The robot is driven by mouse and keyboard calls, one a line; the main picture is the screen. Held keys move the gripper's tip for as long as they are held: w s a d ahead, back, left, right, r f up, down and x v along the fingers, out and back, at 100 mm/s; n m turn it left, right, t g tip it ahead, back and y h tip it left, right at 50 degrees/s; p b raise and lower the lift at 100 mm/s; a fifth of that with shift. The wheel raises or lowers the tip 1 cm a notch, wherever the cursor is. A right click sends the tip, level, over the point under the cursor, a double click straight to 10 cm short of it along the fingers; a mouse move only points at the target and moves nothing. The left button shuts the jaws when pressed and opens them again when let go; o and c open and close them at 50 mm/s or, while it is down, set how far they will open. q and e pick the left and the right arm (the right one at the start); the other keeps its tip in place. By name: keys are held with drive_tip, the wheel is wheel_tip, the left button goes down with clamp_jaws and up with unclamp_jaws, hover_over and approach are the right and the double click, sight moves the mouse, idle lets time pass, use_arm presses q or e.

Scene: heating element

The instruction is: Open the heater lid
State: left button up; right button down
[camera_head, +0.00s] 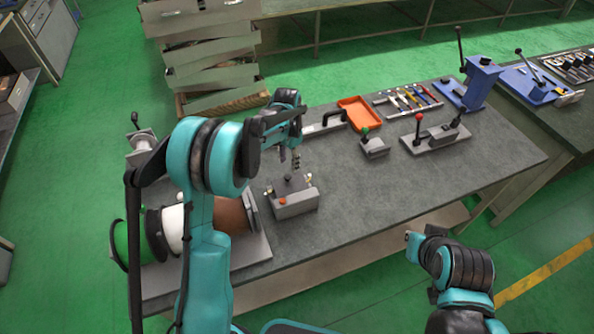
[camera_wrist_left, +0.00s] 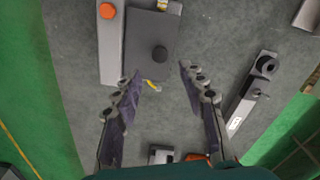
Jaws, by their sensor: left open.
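The heater is a grey box (camera_head: 296,206) with an orange button on its front, standing on the table near its front edge. Its dark grey lid (camera_wrist_left: 139,37) lies flat and shut on the box, with a round black knob (camera_wrist_left: 160,54) on top. My left gripper (camera_head: 296,157) is open and empty and points down just above the heater. In the left wrist view, the knob lies just beyond and between the parted fingertips (camera_wrist_left: 160,72). My right arm shows at the lower right of the head view; its fingers are not visible.
Spools (camera_head: 172,228) stand left of the heater. Behind it are a black-handled device (camera_head: 326,123), an orange tray (camera_head: 359,113) and a green-knobbed device (camera_head: 374,146). A red-knobbed fixture (camera_head: 437,137) stands further right. The table (camera_head: 400,186) right of the heater is clear.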

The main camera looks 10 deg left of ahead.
sight(289, 175)
use_arm(q)
wheel_tip(289, 175, down, 7)
drive_tip(key=shift+r+b, duration=0.2)
drive_tip(key=shift+b, duration=0.15)
drive_tip(key=shift+c, duration=0.3)
clamp_jaws()
